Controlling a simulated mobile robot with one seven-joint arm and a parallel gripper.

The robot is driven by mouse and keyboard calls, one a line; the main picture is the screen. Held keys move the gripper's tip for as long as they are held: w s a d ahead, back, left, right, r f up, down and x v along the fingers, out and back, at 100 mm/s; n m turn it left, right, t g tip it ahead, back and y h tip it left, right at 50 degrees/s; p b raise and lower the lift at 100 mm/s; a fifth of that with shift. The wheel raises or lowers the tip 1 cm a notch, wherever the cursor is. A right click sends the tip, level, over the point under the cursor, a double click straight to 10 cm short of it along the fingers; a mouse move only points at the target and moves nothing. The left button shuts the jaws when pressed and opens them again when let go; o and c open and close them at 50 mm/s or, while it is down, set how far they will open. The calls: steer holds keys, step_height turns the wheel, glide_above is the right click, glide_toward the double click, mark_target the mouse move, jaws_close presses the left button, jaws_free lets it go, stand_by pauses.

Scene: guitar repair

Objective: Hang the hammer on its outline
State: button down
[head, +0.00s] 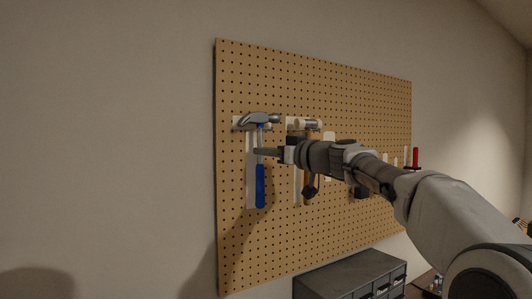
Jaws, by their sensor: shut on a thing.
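The hammer (260,186) has a grey metal claw head and a blue handle. It is upright, head up, at the left part of the pegboard (350,90). My gripper (262,152) is shut on its shaft just below the head, reaching in from the right. A white hammer outline (250,185) shows behind the hammer, mostly along its left side. The hammer covers much of the outline. I cannot tell whether the hammer touches the board or a peg.
A second hammer (304,124) hangs just right, partly hidden by my arm. Other white outlines and a red-handled tool (415,158) are farther right. A dark grey drawer cabinet (350,276) stands below the board. The wall left of the board is bare.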

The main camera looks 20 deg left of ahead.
steer(key=shift+f+b, duration=0.4)
steer(key=shift+b, duration=0.3)
stand_by(0.3)
steer(key=c, duration=0.9)
jaws_free()
steer(key=shift+o, duration=0.7)
steer(key=shift+f, duration=0.15)
steer(key=b+v, duration=0.7)
steer(key=v, duration=1)
steer(key=shift+d+b, duration=0.25)
steer(key=shift+b, duration=0.05)
steer(key=shift+s, duration=0.15)
